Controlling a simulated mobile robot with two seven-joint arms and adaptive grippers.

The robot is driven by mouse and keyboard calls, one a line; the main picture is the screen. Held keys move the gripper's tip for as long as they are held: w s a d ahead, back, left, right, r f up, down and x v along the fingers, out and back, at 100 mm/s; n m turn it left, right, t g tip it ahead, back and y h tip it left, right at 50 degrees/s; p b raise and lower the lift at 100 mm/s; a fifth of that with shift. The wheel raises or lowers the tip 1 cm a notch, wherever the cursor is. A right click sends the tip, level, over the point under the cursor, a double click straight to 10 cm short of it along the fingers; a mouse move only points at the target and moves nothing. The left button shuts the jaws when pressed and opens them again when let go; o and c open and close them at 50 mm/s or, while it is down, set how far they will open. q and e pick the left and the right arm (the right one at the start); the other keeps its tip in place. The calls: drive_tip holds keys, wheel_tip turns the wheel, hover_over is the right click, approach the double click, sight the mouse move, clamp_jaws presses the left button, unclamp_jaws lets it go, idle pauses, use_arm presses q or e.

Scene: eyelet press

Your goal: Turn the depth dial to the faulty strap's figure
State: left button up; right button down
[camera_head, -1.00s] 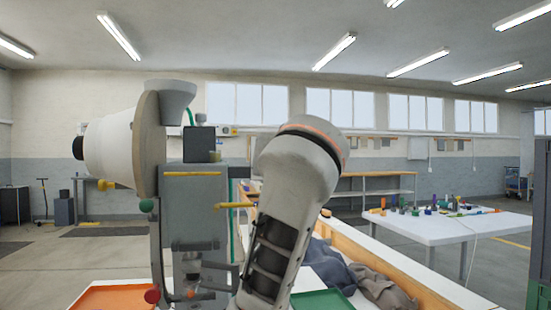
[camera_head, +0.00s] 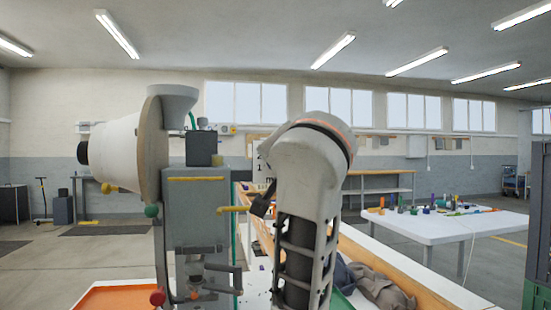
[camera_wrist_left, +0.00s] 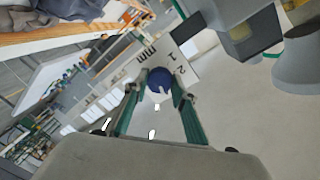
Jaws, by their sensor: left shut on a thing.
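The eyelet press (camera_head: 198,212) stands left of centre in the head view, with a grey body and a large pale drum at its top left. A white scale plate (camera_head: 258,162) with dark figures shows beside it, partly behind my arm. In the left wrist view the plate (camera_wrist_left: 172,55) reads "mm", "1" and "2". The round dark blue dial knob (camera_wrist_left: 159,79) sits at its edge. My left gripper (camera_wrist_left: 159,90) has its green-sided fingers on either side of the knob and is shut on it. I cannot make out a pointer mark. My right gripper is out of view.
An orange tray (camera_head: 115,296) lies at the lower left by the press. A wooden-edged bench rail (camera_head: 395,266) runs along the right, with grey cloths (camera_head: 380,288) inside it. A white table (camera_head: 430,226) with small coloured items stands further right.

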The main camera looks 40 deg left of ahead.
use_arm(q)
drive_tip(key=m+p, duration=0.1)
drive_tip(key=m, duration=0.3)
drive_tip(key=m+g+p, duration=0.1)
drive_tip(key=m+p, duration=0.1)
drive_tip(key=m, duration=0.3)
drive_tip(key=shift+w+d+f, duration=0.1)
drive_tip(key=shift+w+f, duration=0.05)
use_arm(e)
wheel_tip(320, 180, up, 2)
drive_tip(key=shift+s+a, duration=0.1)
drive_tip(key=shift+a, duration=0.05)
use_arm(q)
drive_tip(key=shift+p, duration=0.3)
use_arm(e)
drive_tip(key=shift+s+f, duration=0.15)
use_arm(q)
drive_tip(key=o, duration=1.1)
drive_tip(key=shift+y, duration=0.4)
